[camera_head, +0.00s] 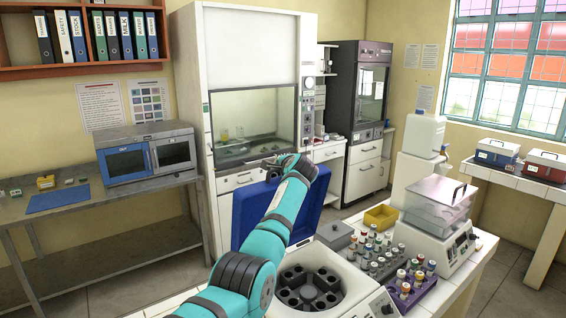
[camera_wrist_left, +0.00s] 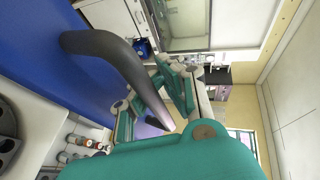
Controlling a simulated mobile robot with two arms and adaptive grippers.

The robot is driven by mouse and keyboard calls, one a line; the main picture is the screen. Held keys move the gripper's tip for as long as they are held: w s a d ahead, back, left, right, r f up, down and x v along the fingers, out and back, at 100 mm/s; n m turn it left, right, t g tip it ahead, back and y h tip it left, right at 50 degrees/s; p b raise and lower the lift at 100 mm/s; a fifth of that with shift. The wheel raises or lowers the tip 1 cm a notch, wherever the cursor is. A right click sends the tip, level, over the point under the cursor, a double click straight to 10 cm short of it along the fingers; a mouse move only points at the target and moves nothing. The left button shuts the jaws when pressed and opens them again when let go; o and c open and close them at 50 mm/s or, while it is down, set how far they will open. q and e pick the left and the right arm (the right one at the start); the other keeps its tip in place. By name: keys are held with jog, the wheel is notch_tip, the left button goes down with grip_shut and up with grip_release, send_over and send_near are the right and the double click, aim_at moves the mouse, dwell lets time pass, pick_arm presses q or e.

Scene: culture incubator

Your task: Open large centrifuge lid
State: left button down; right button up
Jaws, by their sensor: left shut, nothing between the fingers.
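The large centrifuge (camera_head: 345,290) stands on the bench at the front, its round rotor (camera_head: 308,288) with dark wells uncovered. Its blue lid (camera_head: 245,212) is raised and stands steeply behind the bowl; my left arm covers its middle. In the left wrist view the lid (camera_wrist_left: 35,45) fills the left side, with its dark curved handle (camera_wrist_left: 118,58) crossing the middle. My left gripper (camera_wrist_left: 165,95) is shut and empty, close by the handle; I cannot tell whether they touch. In the head view the gripper (camera_head: 280,162) is at the lid's top edge, partly hidden by my wrist.
Right of the centrifuge are racks of capped tubes (camera_head: 378,262), a yellow bin (camera_head: 381,216) and a device with a clear cover (camera_head: 438,205). A fume hood (camera_head: 250,95) stands behind. A side table with a blue-doored oven (camera_head: 148,155) is at left.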

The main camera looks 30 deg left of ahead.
pick_arm(q)
jog(key=shift+w+a+r, duration=0.1)
jog(key=shift+r, duration=0.1)
jog(key=c, duration=2)
grip_release()
jog(key=o, duration=0.7)
jog(key=shift+c, duration=0.2)
jog(key=shift+f, duration=0.1)
jog(key=shift+d, duration=0.2)
jog(key=v, duration=1.2)
jog(key=shift+a, duration=0.1)
